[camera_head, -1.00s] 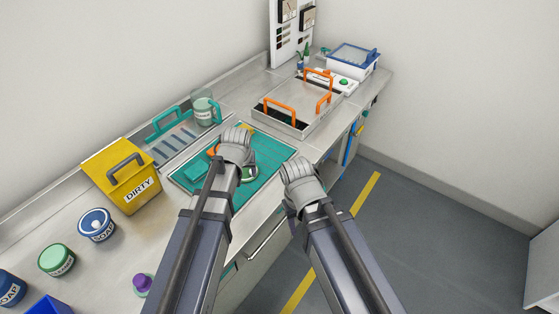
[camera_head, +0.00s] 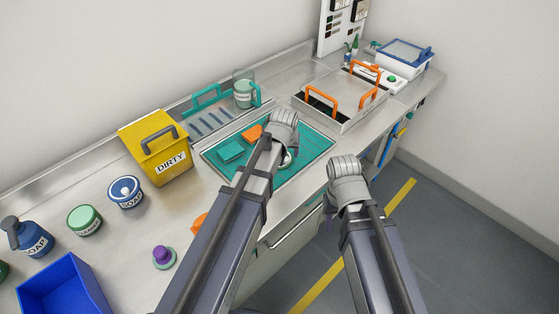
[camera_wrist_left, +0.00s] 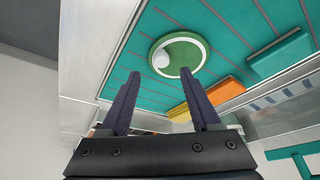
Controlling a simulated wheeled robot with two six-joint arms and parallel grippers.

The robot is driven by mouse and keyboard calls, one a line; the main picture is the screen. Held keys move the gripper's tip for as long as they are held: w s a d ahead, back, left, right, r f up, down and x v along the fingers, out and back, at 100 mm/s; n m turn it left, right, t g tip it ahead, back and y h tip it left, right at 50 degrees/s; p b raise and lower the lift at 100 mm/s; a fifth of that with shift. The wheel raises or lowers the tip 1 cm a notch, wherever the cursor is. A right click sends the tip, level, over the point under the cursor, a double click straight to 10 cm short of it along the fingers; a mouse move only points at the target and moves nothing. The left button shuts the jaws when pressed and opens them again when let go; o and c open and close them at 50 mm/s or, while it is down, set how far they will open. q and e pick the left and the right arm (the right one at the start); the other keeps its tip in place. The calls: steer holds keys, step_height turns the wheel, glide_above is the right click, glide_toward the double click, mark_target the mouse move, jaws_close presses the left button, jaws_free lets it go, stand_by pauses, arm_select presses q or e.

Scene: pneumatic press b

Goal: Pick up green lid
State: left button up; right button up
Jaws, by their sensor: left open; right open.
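A round green lid with a pale knob (camera_wrist_left: 178,55) lies on the teal mat in the left wrist view. In the head view only a small part of it (camera_head: 288,161) shows beside my left wrist. My left gripper (camera_wrist_left: 158,95) is open and empty, its two dark fingers pointing toward the lid with a gap between them and the lid. In the head view my left gripper (camera_head: 285,122) is above the mat, its fingertips hidden by the hand.
The teal mat (camera_head: 312,172) also holds a teal block (camera_head: 231,150) and an orange block (camera_head: 252,132). A yellow DIRTY box (camera_head: 155,147), soap jars and a blue bin (camera_head: 62,290) stand left. A metal tray with orange handles (camera_head: 340,115) lies beyond the mat.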

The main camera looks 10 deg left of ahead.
mark_target(286, 158)
arm_select(q)
steer(key=b+x, duration=0.4)
steer(key=x, duration=0.1)
steer(key=shift+s+a+f, duration=0.1)
steer(key=shift+s, duration=0.15)
jaws_close()
stand_by(0.4)
